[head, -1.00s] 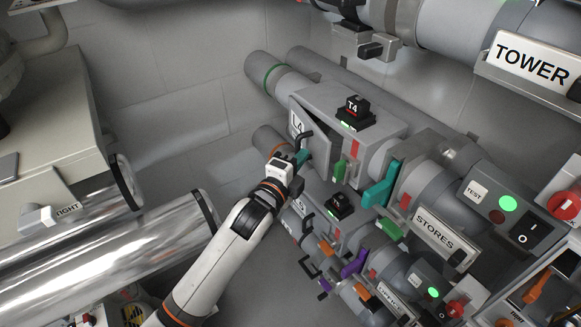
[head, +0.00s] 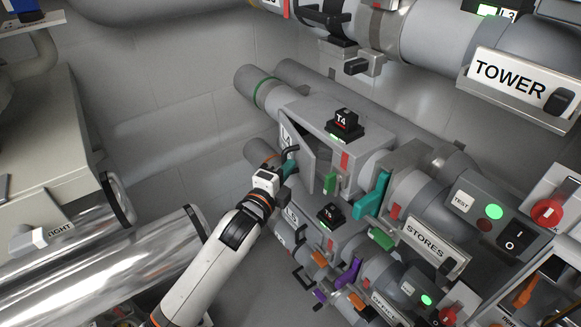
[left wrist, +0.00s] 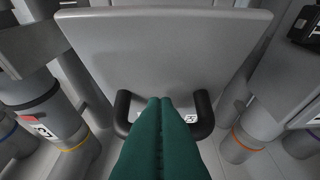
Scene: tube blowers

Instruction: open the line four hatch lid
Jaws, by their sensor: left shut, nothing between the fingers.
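The line four hatch lid (head: 299,160) stands partly open on the grey L4 housing, with the dark opening (head: 318,160) visible behind it. In the left wrist view the lid (left wrist: 165,45) is a flat grey panel across the top. Its black U-shaped handle (left wrist: 203,115) shows on both sides of my fingers; its middle is hidden. My left gripper (head: 284,172) is at the lid's outer side by the handle. Its teal fingers (left wrist: 160,100) are shut together with nothing between them. Whether they touch the handle or lid I cannot tell. My right gripper is not in view.
The T4 block (head: 343,122) sits on top of the housing. A teal lever (head: 373,195) and the STORES sign (head: 429,240) are to its right. The L5 line lies just below. A shiny pipe (head: 110,265) lies at left; the space between is open.

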